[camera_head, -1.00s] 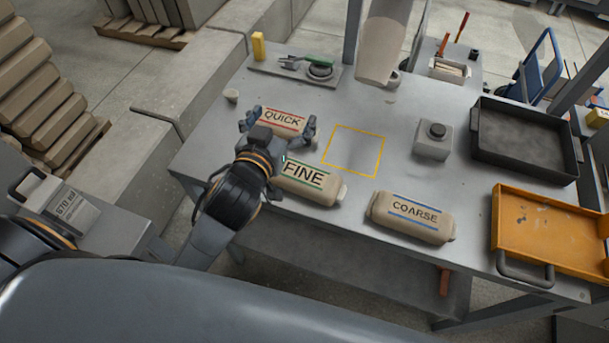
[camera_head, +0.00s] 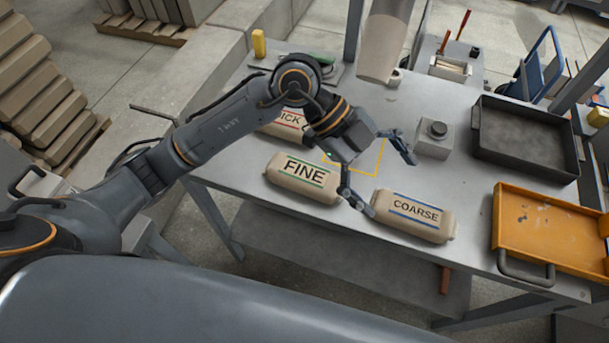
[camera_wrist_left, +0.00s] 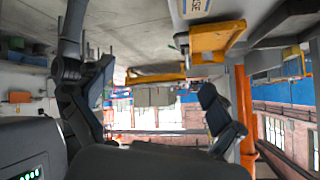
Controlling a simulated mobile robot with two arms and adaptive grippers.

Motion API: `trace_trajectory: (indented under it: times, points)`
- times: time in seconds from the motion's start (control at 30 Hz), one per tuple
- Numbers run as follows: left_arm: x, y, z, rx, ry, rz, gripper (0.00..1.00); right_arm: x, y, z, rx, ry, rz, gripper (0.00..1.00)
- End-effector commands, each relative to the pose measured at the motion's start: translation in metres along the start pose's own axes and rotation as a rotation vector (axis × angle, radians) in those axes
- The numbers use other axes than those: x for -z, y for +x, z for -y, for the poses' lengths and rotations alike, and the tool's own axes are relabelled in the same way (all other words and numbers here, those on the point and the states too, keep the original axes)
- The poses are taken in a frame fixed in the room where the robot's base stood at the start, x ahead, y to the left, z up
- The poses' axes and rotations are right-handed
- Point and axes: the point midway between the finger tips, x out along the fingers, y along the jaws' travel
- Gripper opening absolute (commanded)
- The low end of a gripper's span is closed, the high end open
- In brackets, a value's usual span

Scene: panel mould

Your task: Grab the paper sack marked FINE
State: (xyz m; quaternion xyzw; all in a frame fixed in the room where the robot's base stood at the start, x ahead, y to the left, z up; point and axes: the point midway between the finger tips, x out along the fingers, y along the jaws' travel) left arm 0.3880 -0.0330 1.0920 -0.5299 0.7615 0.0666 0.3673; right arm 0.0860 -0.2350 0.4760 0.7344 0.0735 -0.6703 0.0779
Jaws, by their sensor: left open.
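The paper sack marked FINE (camera_head: 302,179) lies flat on the grey table, its green-lined label facing up and fully readable. My left gripper (camera_head: 383,180) is open and empty above the table, to the right of the FINE sack. One finger is near the left end of the sack marked COARSE (camera_head: 415,216), the other near the grey button box. In the left wrist view the left gripper (camera_wrist_left: 155,105) has its fingers spread wide with nothing between them. The sack marked QUICK (camera_head: 285,126) lies behind the FINE sack, partly hidden by my left arm. My right gripper is not seen.
A yellow outlined square (camera_head: 372,160) on the table is partly covered by my gripper. A button box (camera_head: 434,138), a black tray (camera_head: 525,140) and an orange tray (camera_head: 555,235) stand to the right. A clear-looking cylinder (camera_head: 384,40) hangs over the back.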

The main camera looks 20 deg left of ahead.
Motion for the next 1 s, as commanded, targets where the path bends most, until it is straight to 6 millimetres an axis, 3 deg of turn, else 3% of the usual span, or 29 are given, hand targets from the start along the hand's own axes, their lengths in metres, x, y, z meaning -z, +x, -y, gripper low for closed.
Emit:
trace_trajectory:
  times: [0.03, 0.1, 0.2, 0.3, 0.4, 0.53, 0.8, 1.0]
  points:
    - [-0.030, -0.011, -0.003, -0.052, -0.054, 0.155, 0.94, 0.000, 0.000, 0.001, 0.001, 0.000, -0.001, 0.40]
    - [-0.068, -0.032, -0.008, -0.102, -0.148, 0.358, 0.94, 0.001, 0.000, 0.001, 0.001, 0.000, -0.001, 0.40]
    - [-0.108, -0.067, -0.014, -0.130, -0.280, 0.604, 0.94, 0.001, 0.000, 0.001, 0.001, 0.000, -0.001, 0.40]
    - [-0.130, -0.097, -0.018, -0.130, -0.380, 0.774, 0.94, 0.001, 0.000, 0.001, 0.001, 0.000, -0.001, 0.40]
    - [-0.141, -0.115, -0.021, -0.123, -0.438, 0.866, 0.94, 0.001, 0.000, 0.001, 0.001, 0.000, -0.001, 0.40]
    - [-0.152, -0.113, -0.026, -0.124, -0.461, 0.895, 0.94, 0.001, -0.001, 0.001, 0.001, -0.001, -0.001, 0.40]
    - [-0.188, -0.081, -0.041, -0.126, -0.459, 0.893, 0.94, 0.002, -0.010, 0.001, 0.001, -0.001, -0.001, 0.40]
    - [-0.203, -0.067, -0.046, -0.124, -0.456, 0.891, 0.94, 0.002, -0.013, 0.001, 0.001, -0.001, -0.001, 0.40]
